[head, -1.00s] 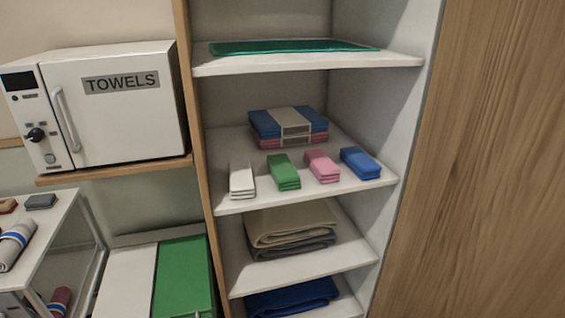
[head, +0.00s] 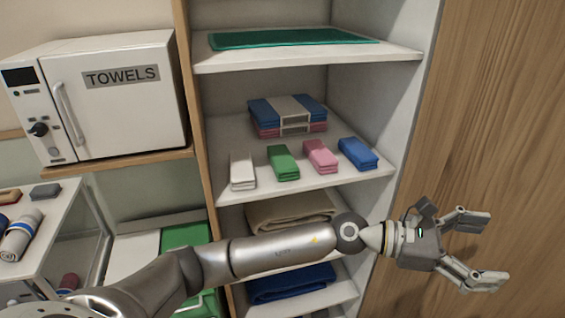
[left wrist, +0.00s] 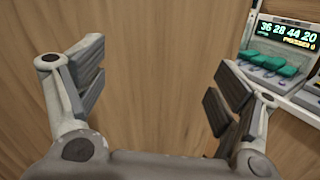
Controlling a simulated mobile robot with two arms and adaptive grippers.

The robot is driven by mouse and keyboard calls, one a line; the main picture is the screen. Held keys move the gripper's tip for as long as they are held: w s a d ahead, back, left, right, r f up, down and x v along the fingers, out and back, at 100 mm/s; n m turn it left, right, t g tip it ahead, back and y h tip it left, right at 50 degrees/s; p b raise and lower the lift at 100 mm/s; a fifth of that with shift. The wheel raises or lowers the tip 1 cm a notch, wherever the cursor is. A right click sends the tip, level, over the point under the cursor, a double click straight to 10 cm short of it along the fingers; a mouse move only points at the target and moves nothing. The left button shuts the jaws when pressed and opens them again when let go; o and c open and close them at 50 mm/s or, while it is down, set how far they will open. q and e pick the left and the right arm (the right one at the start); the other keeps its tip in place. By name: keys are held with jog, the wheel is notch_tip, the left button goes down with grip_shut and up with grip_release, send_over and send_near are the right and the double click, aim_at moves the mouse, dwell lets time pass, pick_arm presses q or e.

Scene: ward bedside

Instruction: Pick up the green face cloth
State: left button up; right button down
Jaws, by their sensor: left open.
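The green face cloth (head: 283,163) lies folded on the middle shelf of the open cabinet in the head view. It sits between a white folded cloth (head: 243,170) and a pink one (head: 320,156). My left gripper (head: 482,248) is open and empty, to the right of and below the cloth, in front of the wooden panel. Its arm crosses in front of the lower shelves. The green cloth is not in the wrist view. My right gripper is not in view.
A blue cloth (head: 358,154) and a banded towel stack (head: 289,115) share the shelf. A teal mat (head: 290,38) lies on the shelf above. A towel warmer (head: 95,95) stands left. The wooden panel (head: 500,120) bounds the right. A device with a lit display (left wrist: 285,35) shows in the wrist view.

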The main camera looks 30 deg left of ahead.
pick_arm(q)
jog(key=w+a+f+m+g+y, duration=0.2)
jog(key=w+a+f+m+y, duration=0.15)
jog(key=f+m+y, duration=0.2)
jog(key=m+y, duration=0.4)
jog(key=y, duration=1.3)
send_near(282, 157)
jog(key=shift+d+f, duration=0.25)
jog(key=shift+d, duration=0.2)
jog(key=shift+a+f, duration=0.15)
jog(key=shift+a, duration=0.2)
jog(key=p+x, duration=0.1)
jog(key=x, duration=0.3)
jog(key=shift+w+a+f+p, duration=0.1)
jog(key=shift+w+f+p, duration=0.15)
jog(key=shift+w+p, duration=0.1)
jog(key=shift+a+f+p, duration=0.3)
jog(key=shift+p, duration=0.15)
jog(key=p+x, duration=0.2)
jog(key=x, duration=0.2)
jog(key=shift+w+a+f, duration=0.15)
jog(key=shift+a+f, duration=0.05)
jog(key=shift+a, duration=0.1)
jog(key=shift+d+t, duration=0.1)
jog(key=shift+t, duration=0.2)
jog(key=shift+c, duration=0.7)
jog(key=c, duration=0.9)
